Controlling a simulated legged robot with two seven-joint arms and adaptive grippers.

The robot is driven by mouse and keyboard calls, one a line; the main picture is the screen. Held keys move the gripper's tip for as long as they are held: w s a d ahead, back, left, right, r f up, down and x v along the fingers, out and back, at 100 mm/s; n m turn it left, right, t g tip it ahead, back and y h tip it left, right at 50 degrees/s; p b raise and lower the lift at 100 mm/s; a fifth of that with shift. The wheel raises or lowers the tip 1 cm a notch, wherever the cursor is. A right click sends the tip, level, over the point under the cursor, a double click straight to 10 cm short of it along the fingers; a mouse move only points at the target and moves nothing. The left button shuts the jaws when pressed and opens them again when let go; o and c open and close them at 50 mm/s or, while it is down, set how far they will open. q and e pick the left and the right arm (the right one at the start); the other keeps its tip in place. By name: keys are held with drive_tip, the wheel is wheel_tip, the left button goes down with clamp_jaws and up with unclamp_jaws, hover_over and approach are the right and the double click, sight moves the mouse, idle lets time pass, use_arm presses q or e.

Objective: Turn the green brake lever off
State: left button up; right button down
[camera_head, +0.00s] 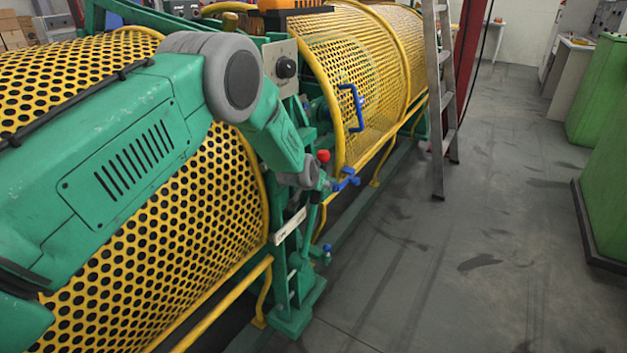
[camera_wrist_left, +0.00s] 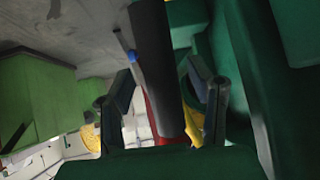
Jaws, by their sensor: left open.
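My left arm comes in from the left in the head view and reaches down to the green frame of the strander. My left gripper (camera_head: 312,181) is small and partly hidden there, close to a red ball knob (camera_head: 323,156). My right gripper is not in view.
Yellow perforated guards (camera_head: 200,220) line the machine, with a blue handle (camera_head: 355,105) on the farther one. A blue part (camera_head: 347,180) sits just right of my gripper. A stepladder (camera_head: 440,100) stands beyond. The grey floor (camera_head: 480,260) at right is clear before green cabinets (camera_head: 600,130).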

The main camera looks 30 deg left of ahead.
use_arm(q)
drive_tip(key=v, duration=1)
drive_tip(key=shift+s, duration=0.15)
drive_tip(key=s+d+f+g, duration=0.2)
drive_tip(key=s+f, duration=0.6)
drive_tip(key=s, duration=0.2)
drive_tip(key=s+d+f+g, duration=0.2)
drive_tip(key=s+f, duration=0.7)
drive_tip(key=s, duration=0.2)
drive_tip(key=s+d+f+g, duration=0.1)
drive_tip(key=s+f+g, duration=0.1)
drive_tip(key=s, duration=1)
drive_tip(key=s+d+f+m+g+h, duration=0.1)
drive_tip(key=s+d+g, duration=0.1)
drive_tip(key=s, duration=1.1)
drive_tip(key=shift+s+f+g+h, duration=0.2)
drive_tip(key=shift+f+g+h, duration=0.15)
drive_tip(key=shift+g, duration=0.25)
drive_tip(key=shift+w+f, duration=0.1)
drive_tip(key=shift+c, duration=0.5)
